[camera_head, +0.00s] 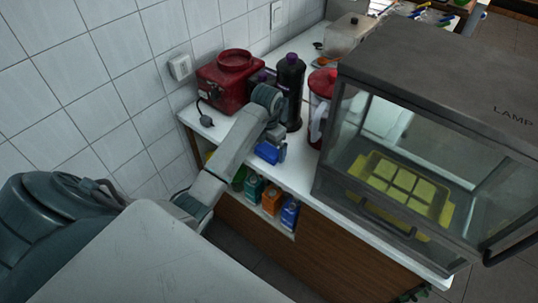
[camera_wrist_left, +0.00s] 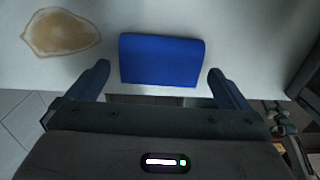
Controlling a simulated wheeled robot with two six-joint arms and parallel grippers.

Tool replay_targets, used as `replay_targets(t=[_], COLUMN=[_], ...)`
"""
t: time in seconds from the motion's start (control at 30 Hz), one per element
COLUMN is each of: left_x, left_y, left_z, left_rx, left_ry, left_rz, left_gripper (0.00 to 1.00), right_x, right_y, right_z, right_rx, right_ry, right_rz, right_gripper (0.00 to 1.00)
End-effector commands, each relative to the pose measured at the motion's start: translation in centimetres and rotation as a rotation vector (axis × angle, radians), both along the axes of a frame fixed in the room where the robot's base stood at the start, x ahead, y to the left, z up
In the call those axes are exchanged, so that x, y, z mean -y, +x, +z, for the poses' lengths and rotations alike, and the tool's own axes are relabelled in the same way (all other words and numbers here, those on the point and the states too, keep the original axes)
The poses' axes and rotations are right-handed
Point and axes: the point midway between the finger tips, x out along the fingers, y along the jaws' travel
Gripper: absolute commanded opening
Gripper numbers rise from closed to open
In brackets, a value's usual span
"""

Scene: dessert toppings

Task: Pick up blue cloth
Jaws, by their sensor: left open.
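The blue cloth (camera_wrist_left: 161,60) lies folded in a rectangle on the white counter, close to its front edge. It also shows in the head view (camera_head: 268,153), just below my left gripper (camera_head: 276,142). In the left wrist view my left gripper (camera_wrist_left: 160,82) is open, with one finger to each side of the cloth's near edge. The fingers hold nothing, and I cannot tell how high they are above the counter. My right gripper is in neither view.
A brown stain (camera_wrist_left: 62,33) marks the counter beside the cloth. A red appliance (camera_head: 231,76), a dark bottle (camera_head: 290,92) and a red-lidded container (camera_head: 321,90) stand behind. A glass display case (camera_head: 440,75) with a yellow tray (camera_head: 448,212) blocks the right. Several bottles stand on a shelf below.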

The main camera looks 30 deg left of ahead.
Motion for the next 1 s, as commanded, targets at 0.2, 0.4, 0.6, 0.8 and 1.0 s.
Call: replay_targets(t=[0.2,0.4,0.6,0.8,1.0], left_x=[0.0,0.0,0.0,0.0,0.0], left_y=[0.1,0.1,0.1,0.1,0.2], left_z=[-0.4,-0.4,-0.4,-0.3,0.9], left_rx=[0.003,0.003,0.003,0.003,0.008], left_ry=[0.001,0.001,0.001,0.001,0.001], left_rz=[-0.001,-0.001,-0.001,-0.001,-0.001], left_gripper=[1.0,0.72,0.54,0.54,0.54], right_x=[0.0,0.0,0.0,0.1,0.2], right_y=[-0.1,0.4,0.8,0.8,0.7], right_z=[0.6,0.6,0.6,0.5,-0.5], right_rx=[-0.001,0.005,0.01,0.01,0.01], right_ry=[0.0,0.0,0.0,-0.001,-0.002], right_rz=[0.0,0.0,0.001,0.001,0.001], right_gripper=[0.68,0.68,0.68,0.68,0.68])
